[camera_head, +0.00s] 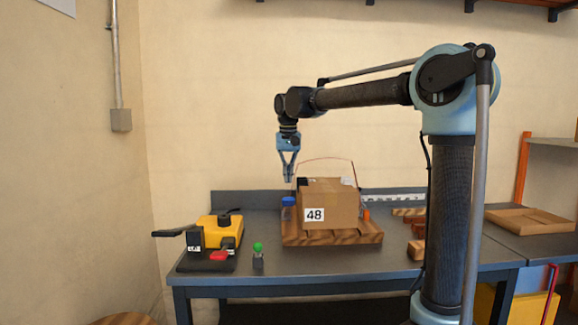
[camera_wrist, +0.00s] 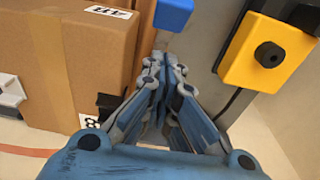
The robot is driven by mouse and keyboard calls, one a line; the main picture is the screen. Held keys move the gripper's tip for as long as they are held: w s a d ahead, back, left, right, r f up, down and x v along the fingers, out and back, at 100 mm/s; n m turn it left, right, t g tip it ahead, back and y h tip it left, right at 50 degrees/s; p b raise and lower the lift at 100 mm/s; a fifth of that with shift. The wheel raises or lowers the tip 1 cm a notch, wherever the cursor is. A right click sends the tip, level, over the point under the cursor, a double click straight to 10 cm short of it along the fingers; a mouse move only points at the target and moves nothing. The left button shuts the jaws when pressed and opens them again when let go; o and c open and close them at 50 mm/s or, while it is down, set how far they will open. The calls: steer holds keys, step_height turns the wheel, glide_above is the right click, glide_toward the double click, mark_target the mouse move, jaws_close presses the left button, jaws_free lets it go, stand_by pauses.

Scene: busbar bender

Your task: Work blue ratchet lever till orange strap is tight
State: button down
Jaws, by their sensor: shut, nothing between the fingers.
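The blue ratchet lever (camera_head: 288,201) sits at the left side of a cardboard box (camera_head: 340,205) marked 48. It also shows at the top of the wrist view (camera_wrist: 173,13). A thin orange strap (camera_head: 325,160) arches loosely above the box, with a gap beneath it. The box rests on a wooden board (camera_head: 330,236). My gripper (camera_head: 289,179) points down above the lever, apart from it, beside the box's upper left edge. Its fingers (camera_wrist: 165,70) are shut and empty.
A yellow machine (camera_head: 220,230) with a black handle stands left on the grey bench (camera_head: 262,279). Wooden blocks (camera_head: 417,250) lie right of the board. A cardboard tray (camera_head: 528,221) is further right.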

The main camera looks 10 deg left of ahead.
steer(key=shift+s+d+f, duration=0.1)
steer(key=shift+s+f, duration=0.3)
steer(key=shift+f, duration=0.35)
steer(key=shift+s+d+f, duration=0.1)
steer(key=shift+s+f, duration=0.3)
steer(key=shift+f, duration=0.3)
steer(key=shift+s+d+f, duration=0.1)
steer(key=shift+s+f, duration=0.3)
steer(key=shift+f, duration=0.35)
steer(key=shift+s+f, duration=0.1)
